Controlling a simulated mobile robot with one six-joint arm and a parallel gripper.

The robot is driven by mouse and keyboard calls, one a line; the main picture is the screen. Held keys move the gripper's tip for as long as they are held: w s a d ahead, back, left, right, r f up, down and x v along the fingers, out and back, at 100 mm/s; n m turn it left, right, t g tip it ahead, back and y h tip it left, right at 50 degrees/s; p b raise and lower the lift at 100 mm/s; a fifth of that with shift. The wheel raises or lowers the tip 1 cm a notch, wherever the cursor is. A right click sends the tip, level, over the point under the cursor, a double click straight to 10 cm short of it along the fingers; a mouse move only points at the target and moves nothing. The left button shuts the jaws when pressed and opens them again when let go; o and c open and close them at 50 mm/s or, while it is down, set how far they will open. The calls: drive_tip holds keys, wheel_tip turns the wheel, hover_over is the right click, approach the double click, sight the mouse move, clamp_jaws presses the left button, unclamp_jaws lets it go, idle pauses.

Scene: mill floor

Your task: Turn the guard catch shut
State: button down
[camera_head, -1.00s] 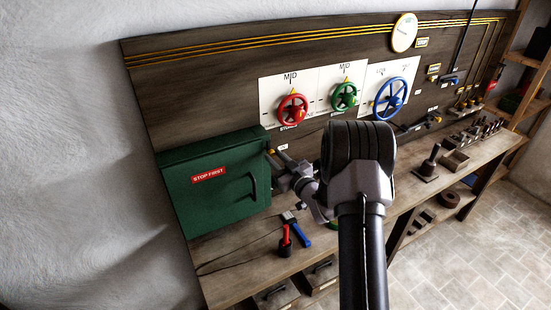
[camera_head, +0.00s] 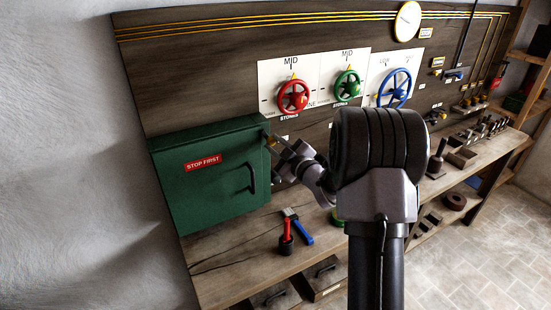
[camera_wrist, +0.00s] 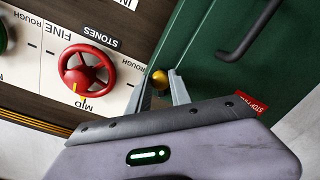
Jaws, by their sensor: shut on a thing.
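The green guard box (camera_head: 205,195) has a red STOP FIRST label and a dark handle. Its door looks closed; its front also shows in the wrist view (camera_wrist: 225,75). The guard catch shows as a small brass knob (camera_wrist: 160,77) at the box's edge, beside the board; its lever is mostly hidden, so I cannot tell its angle. My gripper (camera_wrist: 159,86) is shut on this knob, one finger on each side. In the head view my gripper (camera_head: 270,138) is at the box's upper right edge, where the knob is small and partly hidden.
A red handwheel (camera_head: 293,97), a green one (camera_head: 347,85) and a blue one (camera_head: 395,88) are on the board right of the box. A red-handled tool (camera_head: 286,232) and a blue-handled one (camera_head: 303,236) are on the bench below. Bare bench (camera_head: 225,258) lies in front.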

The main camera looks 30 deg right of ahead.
drive_tip(key=n+b, duration=0.6)
drive_tip(key=b, duration=0.3)
drive_tip(key=shift+f, duration=0.2)
drive_tip(key=n+b, duration=0.3)
drive_tip(key=b, duration=0.1)
drive_tip(key=shift+r+h, duration=0.1)
drive_tip(key=shift+h, duration=0.2)
drive_tip(key=shift+r+n+b, duration=0.2)
drive_tip(key=shift+n+b, duration=0.8)
drive_tip(key=shift+b, duration=0.2)
drive_tip(key=c, duration=1.2)
unclamp_jaws()
drive_tip(key=shift+o, duration=0.2)
